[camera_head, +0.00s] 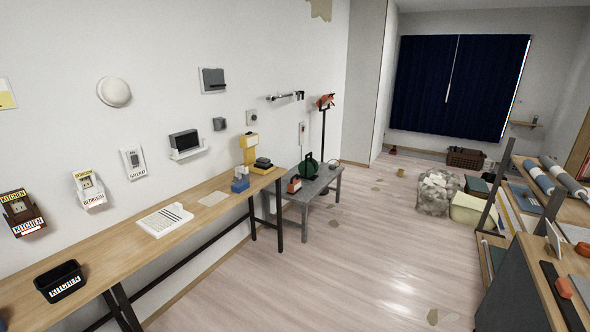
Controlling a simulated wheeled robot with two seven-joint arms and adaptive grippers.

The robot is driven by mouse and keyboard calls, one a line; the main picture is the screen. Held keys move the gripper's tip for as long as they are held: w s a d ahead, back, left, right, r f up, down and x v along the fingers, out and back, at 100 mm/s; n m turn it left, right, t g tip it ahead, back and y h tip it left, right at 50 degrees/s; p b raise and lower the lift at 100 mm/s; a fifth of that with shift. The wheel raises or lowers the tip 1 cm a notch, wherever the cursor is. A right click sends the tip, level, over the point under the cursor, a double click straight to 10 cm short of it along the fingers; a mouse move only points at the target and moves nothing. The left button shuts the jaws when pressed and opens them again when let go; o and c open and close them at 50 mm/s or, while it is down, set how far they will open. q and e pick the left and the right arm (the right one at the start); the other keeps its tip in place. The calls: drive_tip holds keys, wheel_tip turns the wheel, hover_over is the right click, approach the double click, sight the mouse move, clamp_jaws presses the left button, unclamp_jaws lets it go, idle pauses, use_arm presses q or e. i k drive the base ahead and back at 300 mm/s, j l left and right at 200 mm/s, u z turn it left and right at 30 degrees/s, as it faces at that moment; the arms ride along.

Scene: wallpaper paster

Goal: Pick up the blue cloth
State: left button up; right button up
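No item shows clearly as a blue cloth. A small blue item (240,185) sits on the long wooden table (105,241) near its far end, but I cannot tell whether it is cloth. A flat blue-grey piece (525,199) lies on the shelving at the right, and its material is also unclear. Neither of my grippers is in view.
A black bin labelled KITCHEN (60,281) and a stack of printed paper (165,220) are on the long table. A low grey table (323,183) stands beyond it. A full clear bag (434,195) and a pale yellow box (472,209) stand on the floor. The middle floor is mostly clear.

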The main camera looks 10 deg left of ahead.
sight(238, 187)
drive_tip(key=i+l+u, duration=0.15)
drive_tip(key=i+u, duration=0.3)
drive_tip(key=i+l+u, duration=0.2)
drive_tip(key=u, duration=0.2)
drive_tip(key=i+l+u, duration=0.25)
drive_tip(key=l+u, duration=0.2)
drive_tip(key=i+l+u, duration=0.2)
drive_tip(key=l+u, duration=0.2)
drive_tip(key=i+l+u, duration=0.2)
drive_tip(key=l, duration=0.25)
drive_tip(key=l+u, duration=0.25)
drive_tip(key=l, duration=0.15)
drive_tip(key=i, duration=1.45)
drive_tip(key=z, duration=0.9)
